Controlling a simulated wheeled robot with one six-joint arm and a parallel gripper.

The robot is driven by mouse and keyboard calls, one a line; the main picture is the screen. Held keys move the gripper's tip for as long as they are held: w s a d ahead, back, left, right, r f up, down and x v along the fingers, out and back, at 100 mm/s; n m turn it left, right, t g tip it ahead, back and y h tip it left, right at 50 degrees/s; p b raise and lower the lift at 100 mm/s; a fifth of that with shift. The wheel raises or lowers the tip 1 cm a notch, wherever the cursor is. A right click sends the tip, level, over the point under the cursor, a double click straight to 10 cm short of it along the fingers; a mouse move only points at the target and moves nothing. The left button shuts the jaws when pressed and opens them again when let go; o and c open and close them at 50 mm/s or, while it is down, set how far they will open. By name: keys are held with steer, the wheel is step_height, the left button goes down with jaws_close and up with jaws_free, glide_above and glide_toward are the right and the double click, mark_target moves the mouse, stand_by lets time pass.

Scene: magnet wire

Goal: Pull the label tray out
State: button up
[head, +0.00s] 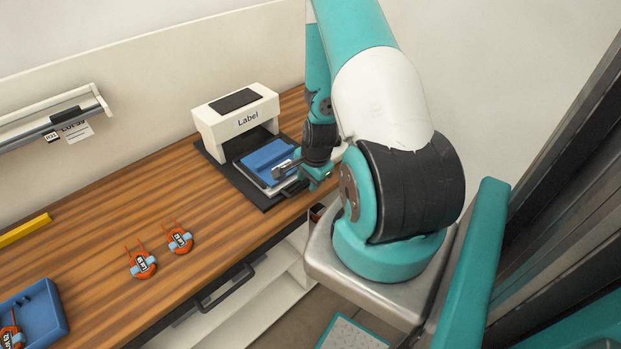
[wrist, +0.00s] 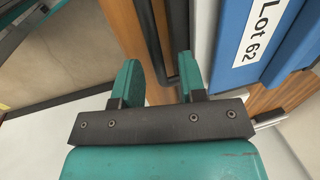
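The white label machine (head: 238,122), marked "Label", stands on a dark base at the back of the wooden bench. The label tray (head: 240,166) sticks out of its front with a blue block (head: 266,155) in it. In the wrist view the blue block (wrist: 232,25) shows a white "Lot 62" tag at right. My gripper (wrist: 158,70) is at the tray's front, with its two teal fingers apart. A black handle bar (wrist: 154,35) runs between them, with visible gaps; contact cannot be told. In the head view my wrist partly hides the tray's front.
Two orange wire pieces (head: 143,264) (head: 180,240) lie on the open bench. A blue bin (head: 45,300) is at lower left, with a yellow bar (head: 25,229) behind it. A wall rail (head: 50,115) holds a "Lot 59" tag. A drawer handle (head: 225,290) projects from the bench front.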

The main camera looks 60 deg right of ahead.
steer(key=shift+r, duration=0.1)
steer(key=s+r, duration=0.3)
steer(key=r, duration=1.4)
steer(key=shift+s+a, duration=0.2)
steer(key=shift+a, duration=0.2)
steer(key=w+a+r+n+y, duration=0.1)
steer(key=w+a+r+n, duration=0.1)
steer(key=a+r+n, duration=0.3)
steer(key=w+a+r+n+y, duration=0.15)
steer(key=a+n, duration=0.25)
steer(key=a, duration=0.4)
steer(key=w+a+r+n+y, duration=0.1)
steer(key=w+a+r+n, duration=0.25)
steer(key=a, duration=0.25)
steer(key=s+a+r+n+g, duration=0.1)
steer(key=s+a+r+n, duration=0.2)
steer(key=s+a+n, duration=0.3)
steer(key=s+a+r+n+g+y, duration=0.1)
steer(key=s+a+r+n, duration=0.3)
steer(key=a+n, duration=0.5)
steer(key=shift+s+a+r, duration=0.2)
steer(key=shift+s+a, duration=0.55)
steer(key=shift+s, duration=0.4)
